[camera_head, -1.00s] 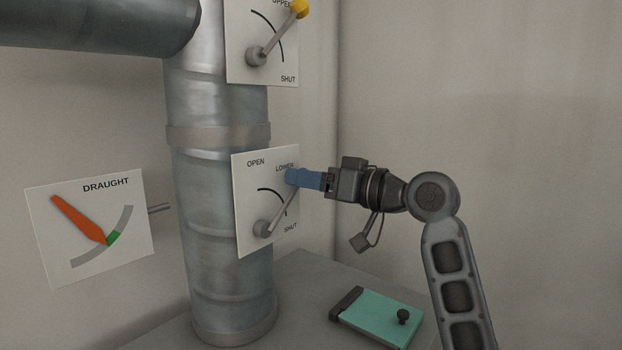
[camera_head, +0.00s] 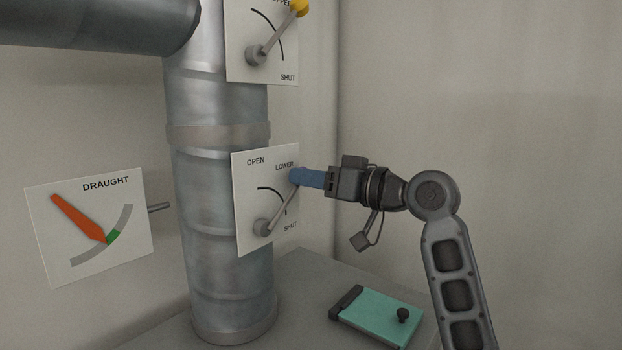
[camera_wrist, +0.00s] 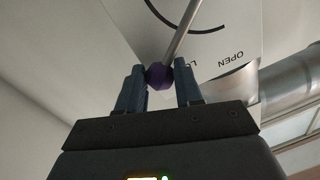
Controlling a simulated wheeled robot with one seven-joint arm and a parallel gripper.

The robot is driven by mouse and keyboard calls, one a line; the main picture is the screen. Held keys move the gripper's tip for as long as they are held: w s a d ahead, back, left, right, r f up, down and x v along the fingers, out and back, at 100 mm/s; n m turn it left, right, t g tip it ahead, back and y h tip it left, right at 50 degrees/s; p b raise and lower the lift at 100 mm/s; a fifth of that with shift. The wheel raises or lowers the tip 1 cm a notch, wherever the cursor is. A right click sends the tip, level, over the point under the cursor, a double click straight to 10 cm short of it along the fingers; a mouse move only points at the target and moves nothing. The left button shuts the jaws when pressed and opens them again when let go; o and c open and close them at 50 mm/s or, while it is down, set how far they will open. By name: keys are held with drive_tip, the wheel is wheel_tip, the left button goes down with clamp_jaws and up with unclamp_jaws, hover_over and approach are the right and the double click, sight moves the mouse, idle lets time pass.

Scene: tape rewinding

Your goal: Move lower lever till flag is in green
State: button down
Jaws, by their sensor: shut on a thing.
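The lower lever (camera_head: 279,212) is a grey rod on a white plate (camera_head: 249,185) marked OPEN, LOWER and SHUT. It slants up and right from its hub. My gripper (camera_head: 295,176) is at the lever's upper end, its blue fingers hiding the knob in the head view. In the wrist view the purple knob (camera_wrist: 159,76) sits between the two fingertips (camera_wrist: 160,84), and my gripper is shut on it. The orange flag (camera_head: 80,219) on the DRAUGHT gauge (camera_head: 60,265) points down and right. Its tip is at the lower-left edge of the green band (camera_head: 113,237).
The upper lever (camera_head: 279,33) with a yellow knob is on a plate above. A large metal pipe (camera_head: 222,190) stands behind the plates. A teal board (camera_head: 378,318) with a black knob lies on the grey surface below my arm. The right side is clear wall.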

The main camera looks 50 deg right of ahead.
drive_tip(key=shift+a+r+n, duration=0.35)
drive_tip(key=shift+r+n, duration=0.05)
drive_tip(key=shift+n, duration=0.2)
drive_tip(key=c, duration=0.7)
unclamp_jaws()
drive_tip(key=shift+c, duration=0.2)
drive_tip(key=s+d+b, duration=0.1)
drive_tip(key=s, duration=0.6)
drive_tip(key=shift+s+b, duration=0.35)
drive_tip(key=shift+s, duration=0.05)
drive_tip(key=shift+d, duration=0.1)
